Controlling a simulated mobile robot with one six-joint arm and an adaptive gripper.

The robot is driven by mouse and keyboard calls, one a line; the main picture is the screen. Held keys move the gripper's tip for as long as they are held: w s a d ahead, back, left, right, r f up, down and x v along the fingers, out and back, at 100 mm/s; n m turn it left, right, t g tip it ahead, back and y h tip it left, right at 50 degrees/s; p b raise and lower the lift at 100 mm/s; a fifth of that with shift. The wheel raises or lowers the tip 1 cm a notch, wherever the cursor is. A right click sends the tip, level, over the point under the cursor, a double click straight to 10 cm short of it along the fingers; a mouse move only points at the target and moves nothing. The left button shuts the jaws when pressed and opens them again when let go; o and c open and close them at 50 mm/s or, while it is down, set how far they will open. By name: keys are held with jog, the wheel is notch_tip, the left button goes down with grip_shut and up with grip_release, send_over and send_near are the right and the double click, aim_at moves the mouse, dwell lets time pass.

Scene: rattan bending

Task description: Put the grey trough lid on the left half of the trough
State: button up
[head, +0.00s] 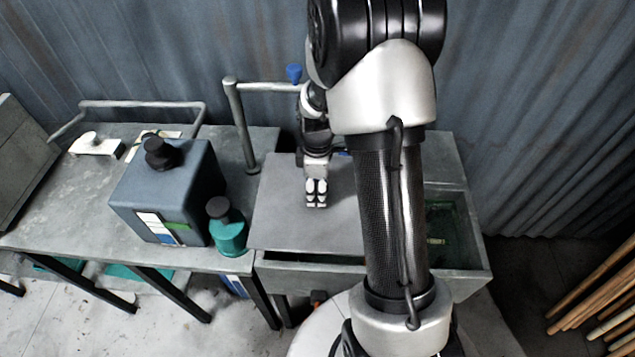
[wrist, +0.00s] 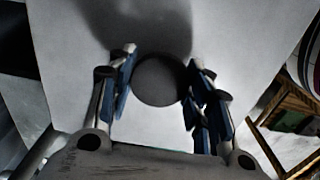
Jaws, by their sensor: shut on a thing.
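The grey trough lid (head: 290,222) is a flat plate over the left half of the trough (head: 470,287). It fills most of the wrist view (wrist: 70,50). My gripper (head: 316,204) is shut on the lid's dark round knob (wrist: 160,82), with a finger on each side of it. A dark gap shows between the lid's front edge and the trough's front wall. I cannot tell whether the lid rests on the rim or hangs just above it. My arm hides part of the lid's right side and the trough's middle.
The trough's right part is open, with dark green inside (head: 455,235). On the bench (head: 80,200) to the left stand a blue-grey canister (head: 165,190) and a teal bottle (head: 228,235), close to the lid. A pipe (head: 241,125) rises behind. Rattan poles (head: 600,290) lie at right.

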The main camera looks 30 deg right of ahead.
notch_tip(320, 180, down, 10)
jog(key=b, duration=0.7)
jog(key=shift+w+f, duration=0.15)
jog(key=o, duration=1.6)
